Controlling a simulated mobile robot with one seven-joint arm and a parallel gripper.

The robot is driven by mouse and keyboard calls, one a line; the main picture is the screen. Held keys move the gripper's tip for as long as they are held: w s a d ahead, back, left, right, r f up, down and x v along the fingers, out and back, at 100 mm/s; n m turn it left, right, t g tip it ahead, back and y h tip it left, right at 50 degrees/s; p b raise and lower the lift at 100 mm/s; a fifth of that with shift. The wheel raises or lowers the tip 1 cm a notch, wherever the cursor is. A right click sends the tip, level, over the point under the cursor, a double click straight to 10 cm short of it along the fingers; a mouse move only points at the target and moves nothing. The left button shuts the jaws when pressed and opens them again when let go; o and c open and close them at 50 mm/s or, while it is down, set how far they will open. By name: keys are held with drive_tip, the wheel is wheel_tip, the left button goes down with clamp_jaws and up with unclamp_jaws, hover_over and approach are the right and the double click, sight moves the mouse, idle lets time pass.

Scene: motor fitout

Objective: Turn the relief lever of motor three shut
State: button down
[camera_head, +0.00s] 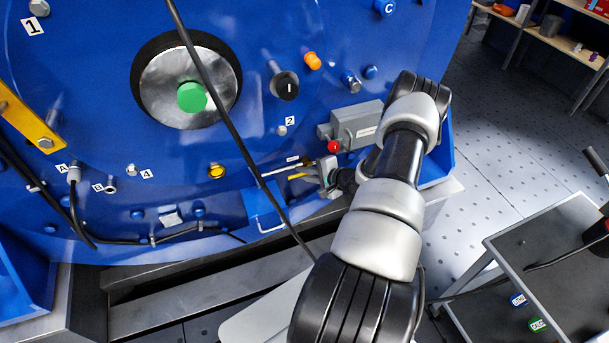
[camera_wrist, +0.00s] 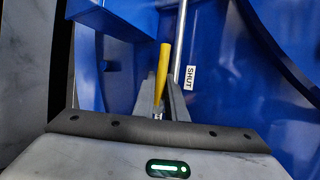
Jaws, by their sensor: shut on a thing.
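The yellow relief lever (camera_head: 297,177) sits low on the blue motor housing. It also shows in the wrist view (camera_wrist: 163,62), its free end sticking out past my fingers. My gripper (camera_head: 322,176) is at the lever from the right. In the wrist view my gripper (camera_wrist: 161,97) is shut on the lever, one finger on each side. The lever lies nearly parallel to a thin grey rod (camera_wrist: 181,42). A white SHUT label (camera_wrist: 191,77) is just right of the rod. The lever's pivot is hidden by my fingers.
A grey box (camera_head: 357,126) with a red knob (camera_head: 333,146) is just above my gripper. A black cable (camera_head: 226,118) hangs across the housing. A blue bracket (camera_head: 264,210) is below the lever. A grey cart (camera_head: 550,262) stands at the right, with open floor beyond.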

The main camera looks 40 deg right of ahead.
drive_tip(key=shift+w+a, duration=0.1)
drive_tip(key=shift+a, duration=0.15)
drive_tip(key=c, duration=1.8)
unclamp_jaws()
drive_tip(key=shift+d, duration=0.1)
drive_tip(key=shift+s+d+r, duration=0.1)
drive_tip(key=shift+s+r, duration=0.1)
drive_tip(key=shift+s, duration=0.1)
drive_tip(key=p+v, duration=0.4)
drive_tip(key=v, duration=1.2)
drive_tip(key=shift+s, duration=0.4)
drive_tip(key=shift+d, duration=0.15)
